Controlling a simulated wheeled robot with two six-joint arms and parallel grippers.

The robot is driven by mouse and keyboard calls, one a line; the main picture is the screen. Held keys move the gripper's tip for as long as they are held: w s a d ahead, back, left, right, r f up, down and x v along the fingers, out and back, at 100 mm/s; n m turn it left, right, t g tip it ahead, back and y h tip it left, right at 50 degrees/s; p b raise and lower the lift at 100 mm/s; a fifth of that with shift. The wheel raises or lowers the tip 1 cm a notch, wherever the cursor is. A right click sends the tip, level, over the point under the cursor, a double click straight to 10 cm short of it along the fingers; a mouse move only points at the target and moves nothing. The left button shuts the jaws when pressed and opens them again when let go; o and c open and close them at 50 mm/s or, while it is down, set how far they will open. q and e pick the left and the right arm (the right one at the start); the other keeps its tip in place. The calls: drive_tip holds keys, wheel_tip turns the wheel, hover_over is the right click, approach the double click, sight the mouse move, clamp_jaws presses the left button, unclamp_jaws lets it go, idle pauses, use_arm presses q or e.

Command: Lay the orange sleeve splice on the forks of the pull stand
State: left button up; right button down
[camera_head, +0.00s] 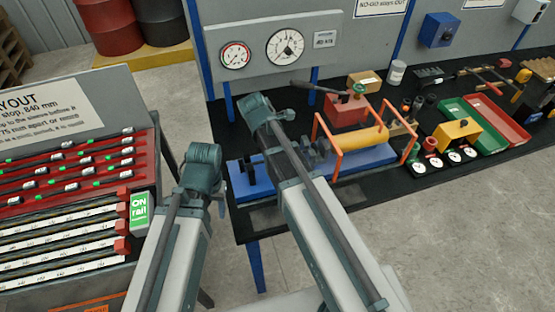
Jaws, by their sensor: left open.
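The pull stand has a blue base (363,160) on the black bench, with orange frames around a yellow-orange cylinder (352,142). Dark upright parts (312,150), possibly its forks, stand on the left of the base, partly behind my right arm. I cannot make out an orange sleeve splice for certain. Several bars with sleeves (75,172) lie on the red rack at left. My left gripper (221,198) is open, between the rack and the bench, apart from both. My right gripper (286,113) is above the bench's left part; its fingers are too unclear to read.
A gauge panel (250,45) stands behind the bench. A red block (347,112) sits behind the cylinder. Green (487,135) and red (510,125) trays, a yellow block (457,131) and dial gauges (433,160) fill the right side. Grey floor (450,245) is clear in front.

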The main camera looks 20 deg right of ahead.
drive_tip(key=shift+f, duration=0.1)
drive_tip(key=shift+f, duration=0.2)
drive_tip(key=c, duration=0.7)
unclamp_jaws()
drive_tip(key=shift+r, duration=0.2)
drive_tip(key=p+v, duration=1.2)
drive_tip(key=s+a+m, duration=0.2)
drive_tip(key=s+m, duration=0.2)
drive_tip(key=m, duration=0.1)
drive_tip(key=s+a+m+y, duration=0.1)
drive_tip(key=s+a+m, duration=0.1)
drive_tip(key=s+m, duration=0.3)
drive_tip(key=s+a+f+m+y, duration=0.1)
drive_tip(key=s+a+m, duration=0.2)
drive_tip(key=s+m, duration=0.1)
drive_tip(key=shift+s+m, duration=0.4)
drive_tip(key=shift+s, duration=0.2)
